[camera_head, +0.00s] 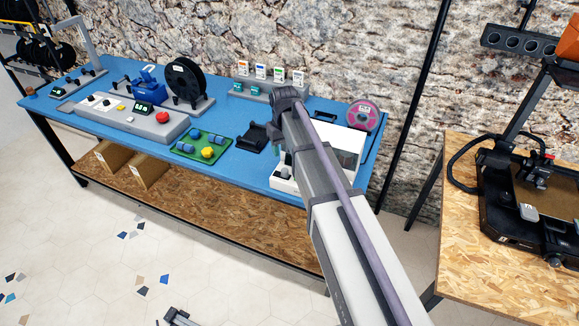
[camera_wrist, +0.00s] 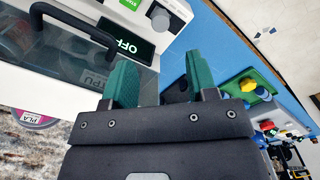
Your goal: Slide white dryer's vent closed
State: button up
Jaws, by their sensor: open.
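The white dryer (camera_head: 347,142) stands at the right end of the blue bench, partly hidden behind my arm. In the wrist view, the white dryer (camera_wrist: 75,82) fills the upper left, with a dark handle (camera_wrist: 75,22), a clear window, a display reading OFF (camera_wrist: 128,42) and a grey knob (camera_wrist: 160,19). My gripper (camera_wrist: 161,76) is open, its two green fingers apart beside the display side of the dryer. A small dark part shows between the fingers; I cannot tell whether it is the vent slider. Contact with the dryer cannot be made out.
A pink spool (camera_head: 363,115) stands behind the dryer. A black holder (camera_head: 252,138) and a green tray (camera_head: 202,146) with blue and yellow parts lie to its left. A grey control box (camera_head: 135,120) with a red button and a black spool (camera_head: 185,82) are farther left. A printer (camera_head: 535,205) stands at right.

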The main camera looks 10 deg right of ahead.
aim_at(285, 169)
notch_tip(285, 169, down, 10)
jog(key=b, duration=0.8)
jog(key=shift+b, duration=0.35)
jog(key=shift+r, duration=0.2)
jog(key=shift+c, duration=0.2)
grip_shut()
